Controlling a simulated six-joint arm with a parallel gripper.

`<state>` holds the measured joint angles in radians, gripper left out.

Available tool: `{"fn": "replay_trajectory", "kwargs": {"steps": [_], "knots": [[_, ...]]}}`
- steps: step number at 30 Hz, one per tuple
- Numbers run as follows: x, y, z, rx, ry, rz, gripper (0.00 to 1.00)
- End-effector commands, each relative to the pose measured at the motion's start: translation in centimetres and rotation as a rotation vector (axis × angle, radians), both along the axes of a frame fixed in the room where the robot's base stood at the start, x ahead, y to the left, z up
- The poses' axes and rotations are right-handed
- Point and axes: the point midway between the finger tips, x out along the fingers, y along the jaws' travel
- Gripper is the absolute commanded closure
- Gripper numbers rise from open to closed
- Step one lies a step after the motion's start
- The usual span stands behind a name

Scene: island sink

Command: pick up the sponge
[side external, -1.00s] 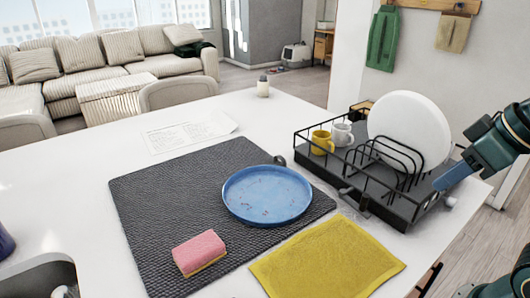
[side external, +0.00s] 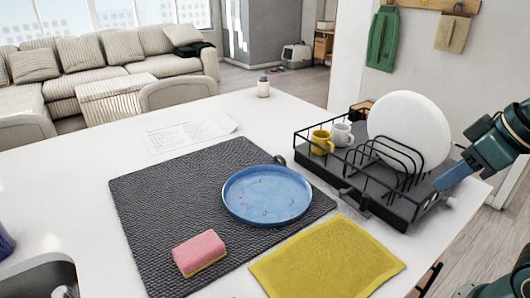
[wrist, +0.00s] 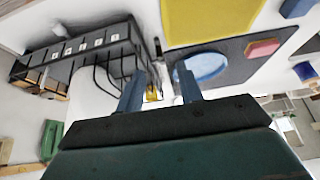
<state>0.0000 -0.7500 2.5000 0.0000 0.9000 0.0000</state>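The sponge (side external: 199,252) is pink on top with a yellow underside. It lies on the dark textured mat (side external: 150,200), near the mat's front edge and left of the blue plate (side external: 267,195). It also shows in the wrist view (wrist: 262,48), toward the upper right. My gripper (wrist: 160,92) shows in the wrist view with its two blue fingers apart and nothing between them. In the side view my arm is at the right edge by the dish rack, well away from the sponge.
The black dish rack (side external: 365,190) holds a white plate (side external: 410,130), a yellow mug (side external: 322,142) and a grey mug (side external: 342,134). A yellow cloth (side external: 328,258) lies in front of the blue plate. A sink (side external: 40,275) is at the lower left.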

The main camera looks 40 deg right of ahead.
Motion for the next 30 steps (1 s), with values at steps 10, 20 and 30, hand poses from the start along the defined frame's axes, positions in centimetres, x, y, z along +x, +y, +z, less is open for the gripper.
{"fn": "replay_trajectory", "kwargs": {"steps": [10,20,30], "knots": [[0.00,0.00,0.00,0.000,0.000,0.000,0.56],[0.00,0.00,0.00,0.000,0.000,0.000,0.20],[0.85,0.46,0.42,-0.005,0.006,0.039,0.20]]}}
